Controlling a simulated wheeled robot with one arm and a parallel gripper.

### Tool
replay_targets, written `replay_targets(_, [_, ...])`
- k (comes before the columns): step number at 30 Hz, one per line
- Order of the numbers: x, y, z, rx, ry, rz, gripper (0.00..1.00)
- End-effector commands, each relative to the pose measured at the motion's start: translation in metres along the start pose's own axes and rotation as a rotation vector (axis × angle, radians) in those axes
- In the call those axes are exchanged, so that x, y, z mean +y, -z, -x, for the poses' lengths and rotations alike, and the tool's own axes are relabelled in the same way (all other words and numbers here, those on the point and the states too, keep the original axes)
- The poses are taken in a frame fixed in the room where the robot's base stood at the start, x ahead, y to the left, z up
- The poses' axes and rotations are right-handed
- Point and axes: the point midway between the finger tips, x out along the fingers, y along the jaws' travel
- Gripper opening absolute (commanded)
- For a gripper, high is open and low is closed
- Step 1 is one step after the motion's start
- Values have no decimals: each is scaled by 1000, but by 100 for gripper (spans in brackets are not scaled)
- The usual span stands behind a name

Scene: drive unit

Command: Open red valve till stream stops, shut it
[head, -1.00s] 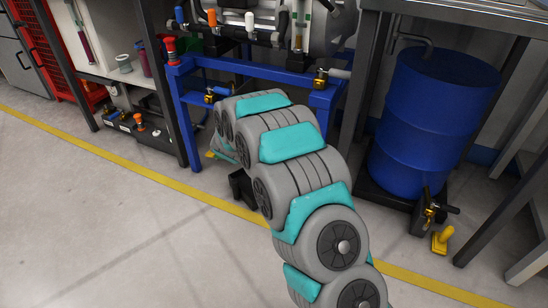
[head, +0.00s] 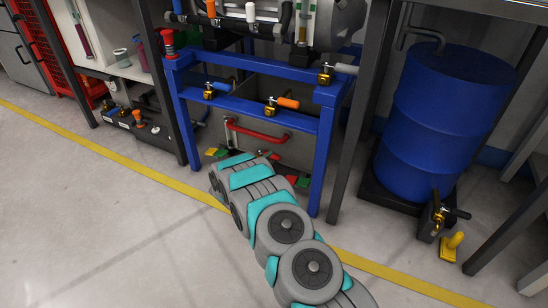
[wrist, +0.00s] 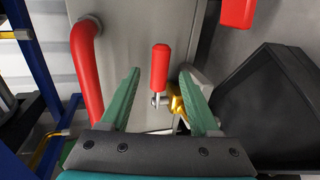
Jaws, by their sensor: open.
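The red valve (wrist: 160,68) shows in the wrist view as a red handle on a small metal stem, with a brass body (wrist: 177,104) at its lower right. My gripper (wrist: 160,78) is open, its two green fingers on either side of the red handle. A gap shows between the handle and each finger, and nothing is held. In the head view my arm covers the valve and gripper area low in front of the blue frame (head: 318,150). No stream can be made out in either view.
A red bar handle (head: 258,133) is on the grey panel; a thick red bar (wrist: 84,72) stands left of my fingers. A black open bin (wrist: 270,105) is close on the right. Orange-handled (head: 283,103) and blue-handled (head: 217,88) valves sit on the frame. A blue drum (head: 440,125) stands right.

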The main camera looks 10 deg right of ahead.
Motion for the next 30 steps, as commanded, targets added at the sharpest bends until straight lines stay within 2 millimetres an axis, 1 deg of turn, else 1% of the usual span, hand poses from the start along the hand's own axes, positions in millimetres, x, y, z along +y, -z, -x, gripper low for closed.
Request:
replay_targets(1, [-1,-2,-10,-3,-2,-3,63])
replay_targets(6, [-1,-1,-35,-1,-1,-3,63])
replay_targets(10, [-1,0,-48,1,2,-2,63])
replay_targets(15, [-1,-1,-57,0,1,-1,63])
replay_targets(23, [0,0,-58,1,1,-1,63])
replay_targets(24, [0,0,-58,1,1,-1,62])
replay_targets(30, [0,0,-58,1,1,-1,39])
